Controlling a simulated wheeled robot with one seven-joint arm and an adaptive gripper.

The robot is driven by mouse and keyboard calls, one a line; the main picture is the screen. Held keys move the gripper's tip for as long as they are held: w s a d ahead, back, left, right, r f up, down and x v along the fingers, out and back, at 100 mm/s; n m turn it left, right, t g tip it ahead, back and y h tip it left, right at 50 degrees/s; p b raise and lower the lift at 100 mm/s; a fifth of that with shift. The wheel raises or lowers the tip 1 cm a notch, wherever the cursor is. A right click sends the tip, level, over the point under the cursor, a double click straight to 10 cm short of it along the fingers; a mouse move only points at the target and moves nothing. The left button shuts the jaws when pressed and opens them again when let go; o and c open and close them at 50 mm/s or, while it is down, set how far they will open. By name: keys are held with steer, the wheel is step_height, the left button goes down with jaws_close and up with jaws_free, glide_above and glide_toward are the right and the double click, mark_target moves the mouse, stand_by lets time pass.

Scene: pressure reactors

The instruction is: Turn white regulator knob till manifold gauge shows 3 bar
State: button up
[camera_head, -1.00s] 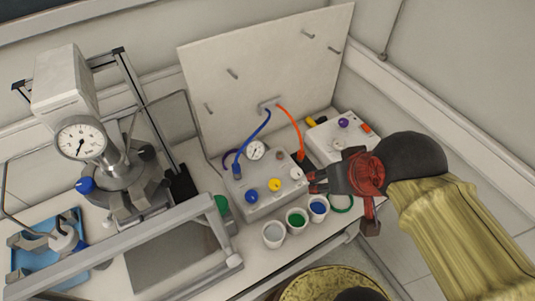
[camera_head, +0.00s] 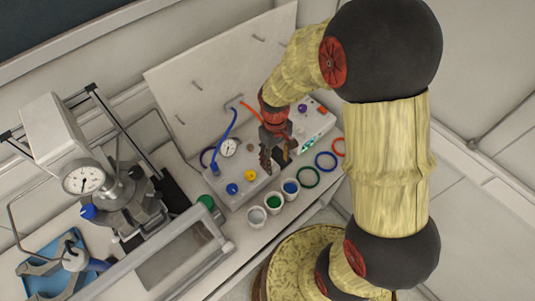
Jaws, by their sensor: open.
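The grey manifold box (camera_head: 222,174) stands on the bench and carries a small round white gauge (camera_head: 229,147). Its needle is too small to read. A blue knob (camera_head: 232,189) and a yellow knob (camera_head: 250,175) sit along its front. My gripper (camera_head: 274,165) is open, pointing down over the box's right end, to the right of the yellow knob. The white regulator knob is hidden behind my fingers. I cannot tell whether the fingers are around it or touching it.
Cups with white, green and blue contents (camera_head: 273,202) stand before the box; coloured rings (camera_head: 308,177) lie to their right. A second box (camera_head: 312,122) stands at the right. A reactor with a larger gauge (camera_head: 83,178) and a metal frame stand at left. Hoses rise behind the manifold.

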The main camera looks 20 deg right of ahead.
steer(key=w+f+n, duration=0.1)
steer(key=w+f, duration=0.1)
steer(key=w, duration=0.1)
steer(key=w+f+n+t, duration=0.1)
steer(key=w+f+n, duration=0.1)
steer(key=w, duration=0.1)
steer(key=w+f+n+p, duration=0.1)
steer(key=w+f+n, duration=0.1)
steer(key=shift+w+f, duration=0.4)
steer(key=shift+w+n+t, duration=0.15)
steer(key=shift+n+t, duration=0.15)
steer(key=shift+n, duration=0.2)
steer(key=shift+f, duration=3.85)
steer(key=shift+c, duration=0.8)
steer(key=c, duration=1)
